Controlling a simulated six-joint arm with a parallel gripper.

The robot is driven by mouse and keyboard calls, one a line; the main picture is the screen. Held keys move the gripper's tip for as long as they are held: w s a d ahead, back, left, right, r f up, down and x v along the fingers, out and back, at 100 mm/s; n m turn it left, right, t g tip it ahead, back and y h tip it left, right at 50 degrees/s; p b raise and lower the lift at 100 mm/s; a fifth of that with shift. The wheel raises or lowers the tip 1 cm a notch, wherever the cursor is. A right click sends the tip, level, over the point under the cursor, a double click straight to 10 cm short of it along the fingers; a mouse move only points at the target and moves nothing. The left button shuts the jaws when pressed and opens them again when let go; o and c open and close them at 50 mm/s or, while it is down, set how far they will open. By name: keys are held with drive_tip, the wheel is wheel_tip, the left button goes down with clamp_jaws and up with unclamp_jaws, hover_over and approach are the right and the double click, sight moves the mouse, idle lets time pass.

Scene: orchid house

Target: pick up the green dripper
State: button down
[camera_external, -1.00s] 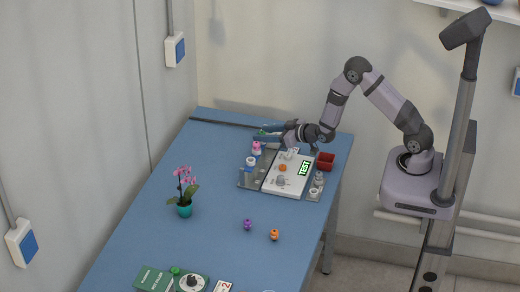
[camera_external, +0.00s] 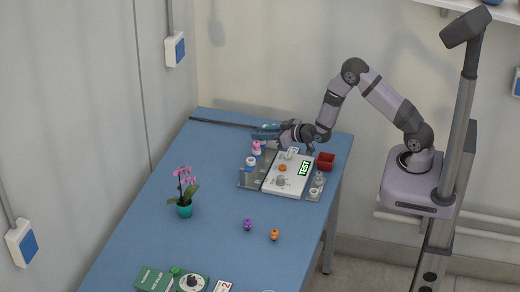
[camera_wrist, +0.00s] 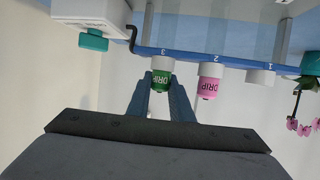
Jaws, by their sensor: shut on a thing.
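In the external view my gripper (camera_external: 264,132) is at the far side of the station, and the green dripper is hidden there.
A white piece (camera_wrist: 260,76) is at place 1. A potted orchid (camera_external: 184,194) stands on the blue table, with open surface around it.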

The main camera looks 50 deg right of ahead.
drive_tip(key=shift+r, duration=0.1)
drive_tip(key=shift+r+b, duration=1.25)
drive_tip(key=shift+r, duration=3.65)
